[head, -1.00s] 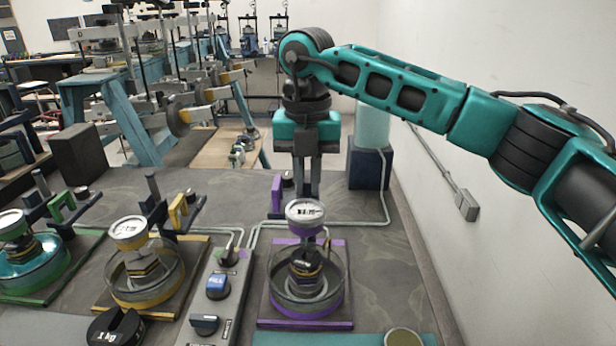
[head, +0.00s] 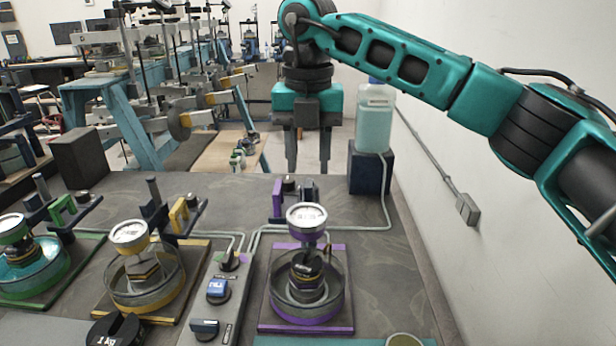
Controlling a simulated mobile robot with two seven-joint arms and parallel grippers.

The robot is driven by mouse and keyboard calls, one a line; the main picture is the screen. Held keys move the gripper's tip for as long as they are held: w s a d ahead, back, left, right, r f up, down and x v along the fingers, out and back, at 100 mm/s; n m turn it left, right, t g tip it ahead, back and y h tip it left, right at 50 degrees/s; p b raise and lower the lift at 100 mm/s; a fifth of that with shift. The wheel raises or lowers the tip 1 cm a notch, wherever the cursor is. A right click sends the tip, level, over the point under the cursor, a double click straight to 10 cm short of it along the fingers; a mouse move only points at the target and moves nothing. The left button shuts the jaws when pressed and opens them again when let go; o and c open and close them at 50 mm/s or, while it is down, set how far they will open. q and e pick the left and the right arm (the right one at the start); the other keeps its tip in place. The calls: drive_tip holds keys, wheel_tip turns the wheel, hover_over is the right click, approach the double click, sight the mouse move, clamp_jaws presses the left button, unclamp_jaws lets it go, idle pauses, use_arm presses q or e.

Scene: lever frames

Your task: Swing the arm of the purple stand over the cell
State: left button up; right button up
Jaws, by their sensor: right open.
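The purple stand has a base plate (head: 306,328) with a round glass cell (head: 306,308) on it. A dial gauge (head: 306,217) shows above the cell. Behind the gauge are the stand's upright purple plate (head: 277,202) and a short dark arm (head: 309,191), which lies at the back of the stand rather than over the cell. My right gripper (head: 307,168) points down with its two fingers apart and empty. In the picture its tips are just above the stand's dark arm; I cannot tell the exact depth gap. My left gripper is out of view.
Yellow (head: 100,305) and green (head: 40,300) stands are at the left. A grey control box (head: 212,312) with knobs lies beside the purple stand. A bottle (head: 375,125) on a dark block (head: 370,170) stands behind right, near the wall.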

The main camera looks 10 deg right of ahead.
wheel_tip(320, 180, up, 8)
drive_tip(key=shift+s, duration=0.1)
idle(0.8)
